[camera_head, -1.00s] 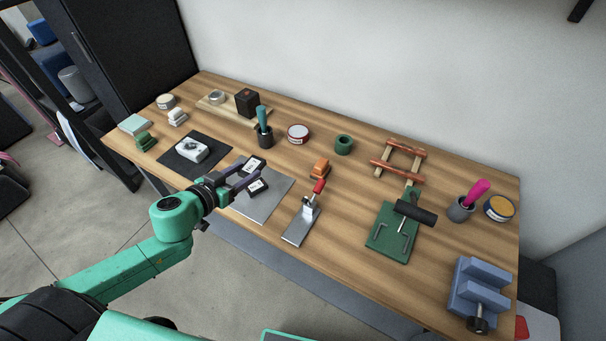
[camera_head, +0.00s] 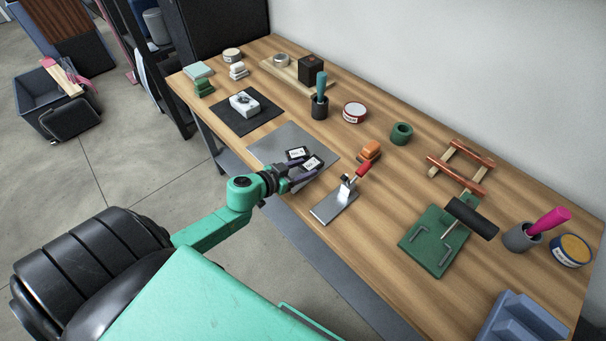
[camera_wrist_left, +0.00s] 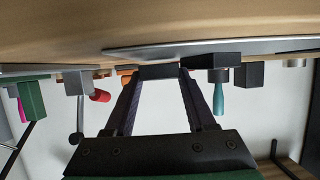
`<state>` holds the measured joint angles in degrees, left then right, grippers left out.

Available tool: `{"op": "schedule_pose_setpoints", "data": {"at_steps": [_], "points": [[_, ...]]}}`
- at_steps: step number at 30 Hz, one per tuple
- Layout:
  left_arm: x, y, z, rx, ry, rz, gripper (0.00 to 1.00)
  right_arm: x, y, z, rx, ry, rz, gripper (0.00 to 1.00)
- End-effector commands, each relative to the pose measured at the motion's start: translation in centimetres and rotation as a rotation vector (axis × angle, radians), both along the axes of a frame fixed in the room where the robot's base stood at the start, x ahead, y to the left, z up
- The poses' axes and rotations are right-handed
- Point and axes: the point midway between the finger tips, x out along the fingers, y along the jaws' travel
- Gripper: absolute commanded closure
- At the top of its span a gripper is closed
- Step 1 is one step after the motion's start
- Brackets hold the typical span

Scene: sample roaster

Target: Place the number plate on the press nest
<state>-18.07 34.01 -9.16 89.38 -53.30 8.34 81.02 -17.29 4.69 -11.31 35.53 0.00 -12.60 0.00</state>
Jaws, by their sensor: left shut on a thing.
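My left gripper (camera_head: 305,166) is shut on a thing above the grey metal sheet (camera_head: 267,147). In the left wrist view a flat dark grey bar, which I take to be the number plate (camera_wrist_left: 160,72), spans the two fingertips. Two small black pieces with white labels show at the fingertips in the head view. I cannot tell whether they belong to the fingers. What looks like the press nest (camera_head: 424,250) is a green base with L-shaped rods and a black cylindrical handle, well to the right of the gripper. My right gripper is not in view.
A red-handled clamp on a metal base (camera_head: 331,208) stands right of the gripper. An orange-topped block (camera_head: 370,149) and a green ring (camera_head: 401,133) lie behind it. A wooden rack (camera_head: 460,166) stands behind the green base. Bare wood shows between the clamp and that base.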

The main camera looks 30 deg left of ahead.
Motion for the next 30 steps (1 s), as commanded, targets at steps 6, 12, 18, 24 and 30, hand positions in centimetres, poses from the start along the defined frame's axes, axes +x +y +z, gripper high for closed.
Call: {"op": "schedule_pose_setpoints", "data": {"at_steps": [6,12,18,24,30], "points": [[0.1,0.0,-0.4,0.001,-0.002,-0.001,1.00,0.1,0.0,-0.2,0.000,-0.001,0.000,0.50],[0.0,0.0,-0.7,0.001,-0.001,0.000,0.32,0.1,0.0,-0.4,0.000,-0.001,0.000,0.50],[0.0,0.0,-0.7,0.001,-0.001,0.000,0.32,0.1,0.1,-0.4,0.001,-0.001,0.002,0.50],[-0.3,0.1,-0.3,0.002,-0.001,-0.001,0.32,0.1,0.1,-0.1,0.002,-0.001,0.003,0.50],[-3.0,0.9,0.8,0.000,0.003,-0.001,0.32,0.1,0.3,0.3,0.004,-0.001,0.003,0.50]]}}
